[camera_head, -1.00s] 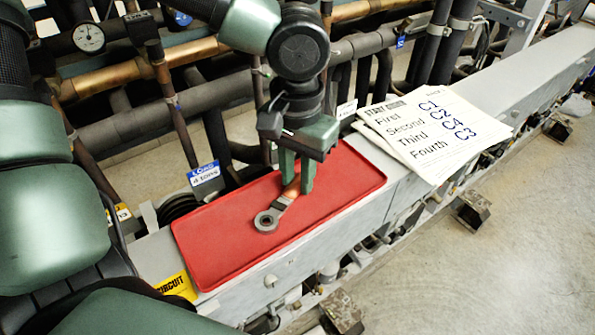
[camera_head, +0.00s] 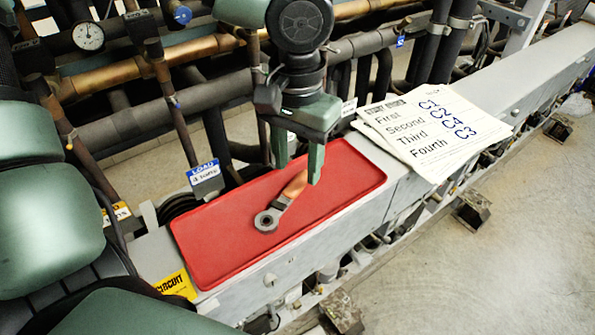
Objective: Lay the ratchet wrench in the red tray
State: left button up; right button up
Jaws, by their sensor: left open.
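The ratchet wrench (camera_head: 270,217) lies in the red tray (camera_head: 220,255), its grey ring head towards the lower left and its orange handle towards the upper right. The tray rests on the grey beam. My left gripper (camera_head: 299,168) is open and empty, its two green fingers apart above the handle end of the wrench. The right finger hides a little of the tray beside the handle. My right gripper does not show.
Paper sheets with handwritten order notes (camera_head: 425,130) lie on the beam to the right of the tray. Pipes and a pressure gauge (camera_head: 88,37) stand behind the beam. A blue-and-white label (camera_head: 204,173) stands at the tray's back edge. Bare floor (camera_head: 480,280) lies at the lower right.

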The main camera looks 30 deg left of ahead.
aim_at(297, 181)
pick_arm(q)
notch_tip(297, 181, up, 9)
jog(key=shift+b, duration=0.3)
dwell(0.5)
